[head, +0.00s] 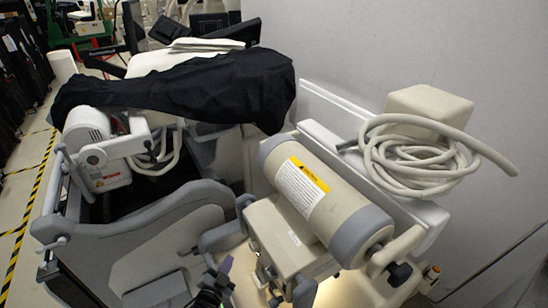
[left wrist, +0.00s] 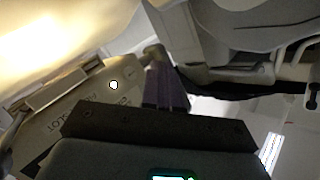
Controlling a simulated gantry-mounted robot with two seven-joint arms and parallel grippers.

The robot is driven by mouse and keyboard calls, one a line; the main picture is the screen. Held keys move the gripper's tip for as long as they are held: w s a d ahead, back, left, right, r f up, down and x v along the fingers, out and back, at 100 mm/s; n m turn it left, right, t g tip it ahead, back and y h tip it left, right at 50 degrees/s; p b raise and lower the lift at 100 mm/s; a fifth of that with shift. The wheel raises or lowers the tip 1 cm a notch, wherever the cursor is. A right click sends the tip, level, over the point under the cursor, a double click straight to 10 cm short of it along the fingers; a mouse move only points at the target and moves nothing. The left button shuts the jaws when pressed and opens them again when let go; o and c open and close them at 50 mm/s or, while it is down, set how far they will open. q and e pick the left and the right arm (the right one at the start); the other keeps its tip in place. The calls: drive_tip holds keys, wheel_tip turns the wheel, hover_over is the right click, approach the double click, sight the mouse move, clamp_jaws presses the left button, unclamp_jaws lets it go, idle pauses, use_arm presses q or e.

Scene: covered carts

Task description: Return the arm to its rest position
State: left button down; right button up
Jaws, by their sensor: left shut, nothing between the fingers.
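My left gripper (head: 224,266) shows at the bottom of the head view, dark with purple fingertips. It is low in front of the grey and beige cart (head: 170,225), close to the beige box under the cylinder. In the left wrist view the purple fingers (left wrist: 168,88) are together with nothing between them. A beige panel with printed letters (left wrist: 100,95) lies to their left. I cannot tell whether the fingers touch it. My right gripper is not in view.
A black cover (head: 190,88) drapes the cart's top. A coiled hose (head: 410,160) lies at right by the grey wall (head: 400,50). Floor with yellow-black tape (head: 30,215) is open at left.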

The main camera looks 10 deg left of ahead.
use_arm(q)
drive_tip(key=s+d+f+n+g+y, duration=0.1)
drive_tip(key=s+n+g, duration=0.15)
drive_tip(key=s, duration=0.55)
drive_tip(key=s+d+f+n+g, duration=0.1)
drive_tip(key=s+f+n+g, duration=0.1)
drive_tip(key=s+g, duration=0.35)
drive_tip(key=s+a+r+n+g+y, duration=0.1)
drive_tip(key=s+a+r+g, duration=0.1)
drive_tip(key=s, duration=0.8)
drive_tip(key=s+a+r+n+g, duration=0.2)
drive_tip(key=s, duration=0.9)
wheel_tip(320, 180, up, 33)
drive_tip(key=p, duration=3.2)
drive_tip(key=shift+f, duration=0.2)
drive_tip(key=shift+w+m, duration=0.1)
drive_tip(key=shift+m, duration=0.15)
